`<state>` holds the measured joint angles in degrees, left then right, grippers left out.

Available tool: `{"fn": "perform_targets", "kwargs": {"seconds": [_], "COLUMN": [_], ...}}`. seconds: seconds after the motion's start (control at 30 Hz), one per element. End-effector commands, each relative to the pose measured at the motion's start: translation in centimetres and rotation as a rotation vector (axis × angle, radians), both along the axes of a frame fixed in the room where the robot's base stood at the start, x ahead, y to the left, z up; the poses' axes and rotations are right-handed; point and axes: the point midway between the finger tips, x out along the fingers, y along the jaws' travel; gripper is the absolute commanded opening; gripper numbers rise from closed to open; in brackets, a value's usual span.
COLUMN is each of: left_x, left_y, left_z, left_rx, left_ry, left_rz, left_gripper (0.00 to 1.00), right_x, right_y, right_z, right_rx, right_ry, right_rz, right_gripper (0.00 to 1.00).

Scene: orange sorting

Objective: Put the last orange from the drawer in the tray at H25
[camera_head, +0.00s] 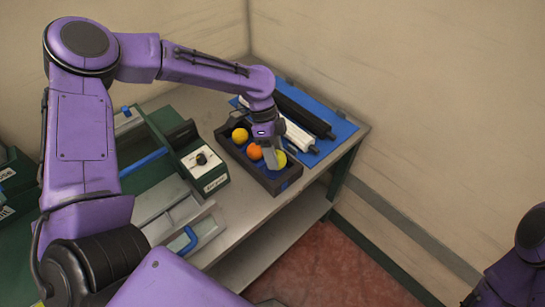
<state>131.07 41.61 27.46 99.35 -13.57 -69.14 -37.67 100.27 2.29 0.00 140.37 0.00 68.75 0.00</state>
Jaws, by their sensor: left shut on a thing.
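My left gripper (269,152) reaches down into a dark tray (226,143) with a blue inside, on the table. It is shut on a round fruit, which seems to be the yellow one (280,159) at its right, partly hidden by the grey fingers. An orange-coloured fruit (254,152) lies in the tray just left of the fingers. Another yellow fruit (240,135) sits at the tray's far left end. An open drawer (207,222) with a blue handle (187,240) stands out at the table's front; no fruit shows in it. My right gripper is out of view.
A green cabinet (213,177) with a white panel and dark knob (202,159) stands left of the tray. A blue mat (338,132) with black and white bars lies behind it to the right. The red floor (335,270) is clear.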

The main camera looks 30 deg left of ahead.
Motion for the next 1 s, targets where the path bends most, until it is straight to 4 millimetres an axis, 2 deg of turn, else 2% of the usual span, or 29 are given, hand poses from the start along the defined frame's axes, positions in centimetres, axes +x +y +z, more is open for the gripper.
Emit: {"fn": "perform_targets", "kwargs": {"seconds": [0.2, 0.4, 0.97, 1.0], "left_x": [1.2, 1.1, 1.0, 1.0], "left_y": [1.4, 1.2, 1.2, 1.2], "left_z": [-2.3, -4.9, -6.3, -6.3], "left_rx": [0.000, 0.001, 0.003, 0.003], "left_ry": [0.003, -0.002, 0.001, 0.001], "left_rz": [0.001, -0.002, -0.001, -0.001], "left_gripper": [0.24, 0.24, 0.24, 0.62], "right_x": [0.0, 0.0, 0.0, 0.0], "right_y": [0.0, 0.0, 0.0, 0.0], "right_z": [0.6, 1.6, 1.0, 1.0], "right_rx": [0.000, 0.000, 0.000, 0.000], "right_ry": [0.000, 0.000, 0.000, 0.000], "right_rz": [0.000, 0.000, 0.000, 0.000], "right_gripper": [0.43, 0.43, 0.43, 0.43]}}
